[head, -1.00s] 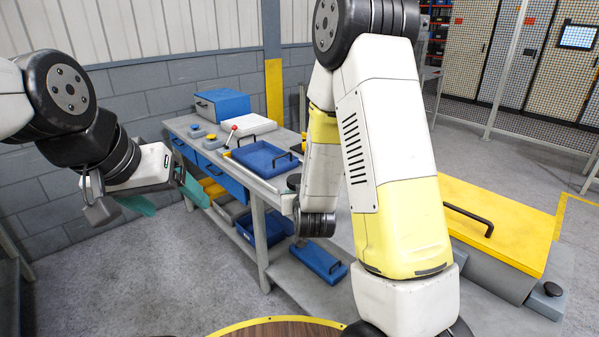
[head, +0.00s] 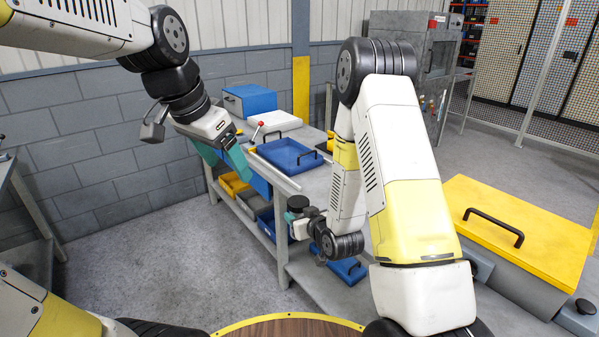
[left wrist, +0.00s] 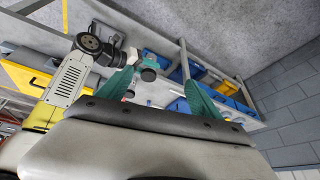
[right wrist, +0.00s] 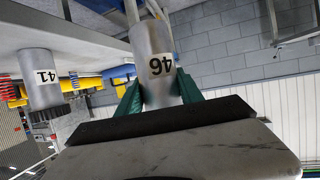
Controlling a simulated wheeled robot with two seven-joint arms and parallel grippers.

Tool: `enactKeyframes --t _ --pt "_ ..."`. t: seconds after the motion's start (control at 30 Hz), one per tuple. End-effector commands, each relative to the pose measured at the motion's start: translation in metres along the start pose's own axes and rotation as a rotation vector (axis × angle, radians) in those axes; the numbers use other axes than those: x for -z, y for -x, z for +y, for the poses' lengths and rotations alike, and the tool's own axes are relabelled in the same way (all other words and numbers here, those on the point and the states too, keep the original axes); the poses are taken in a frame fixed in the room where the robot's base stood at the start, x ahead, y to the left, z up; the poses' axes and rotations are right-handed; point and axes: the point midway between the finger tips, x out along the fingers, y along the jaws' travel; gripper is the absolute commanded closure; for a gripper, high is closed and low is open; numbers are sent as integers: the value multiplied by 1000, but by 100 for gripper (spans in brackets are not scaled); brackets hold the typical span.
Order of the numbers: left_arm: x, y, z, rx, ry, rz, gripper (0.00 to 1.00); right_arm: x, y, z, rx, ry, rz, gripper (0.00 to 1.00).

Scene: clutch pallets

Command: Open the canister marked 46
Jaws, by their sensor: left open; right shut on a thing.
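The canister marked 46 (right wrist: 152,50) is a grey cylinder with a white label, seen upside down in the right wrist view. My right gripper (right wrist: 158,92) is shut on it, with a green finger on each side. In the head view the dark round lid (head: 298,202) shows above my right gripper (head: 301,228), beside the bench's front edge. The lid also appears between my left fingers' directions in the left wrist view (left wrist: 148,75), some way beyond them. My left gripper (head: 228,152) is open and empty, left of the canister and apart from it.
Another canister, marked 41 (right wrist: 42,78), stands on a grey surface in the right wrist view. A yellow lid with a handle (head: 540,225) is at right. Floor at left is clear.

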Motion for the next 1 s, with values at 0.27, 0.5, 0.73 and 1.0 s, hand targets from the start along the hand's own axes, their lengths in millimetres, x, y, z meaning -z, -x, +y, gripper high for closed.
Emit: enactKeyframes --t 0.27,0.5,0.73,1.0 --pt "69 -55 -10 -96 -496 -123 25 1 0 0 -1 0 2 100" --pt "120 -120 -4 -197 -932 -213 25 1 0 0 -1 0 2 100" --pt "150 -180 11 -292 -1283 -277 25 1 0 0 -1 0 2 100" --pt "161 -212 21 -345 -1458 -304 25 1 0 0 -1 0 2 100"
